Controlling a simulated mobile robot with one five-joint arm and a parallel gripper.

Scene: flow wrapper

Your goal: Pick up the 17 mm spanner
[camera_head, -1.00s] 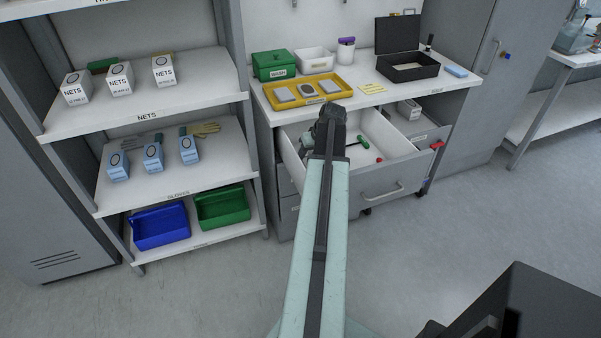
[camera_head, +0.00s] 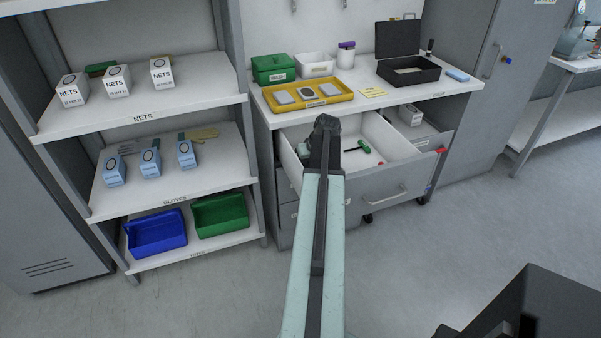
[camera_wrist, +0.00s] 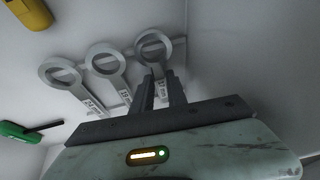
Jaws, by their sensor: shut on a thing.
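Three grey spanners with ring ends lie side by side in the open drawer in the wrist view: a left one (camera_wrist: 60,73), a middle one (camera_wrist: 105,60) and a right one (camera_wrist: 153,46). In the head view my gripper (camera_head: 326,125) is over the left part of the drawer (camera_head: 372,187), and my arm hides the spanners there.
A green-handled tool (camera_head: 364,146) lies in the drawer to the right of my gripper; it also shows in the wrist view (camera_wrist: 18,131). The worktop above holds a yellow tray (camera_head: 308,94), a green box (camera_head: 273,69) and an open black case (camera_head: 408,70). Shelves (camera_head: 143,118) stand left.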

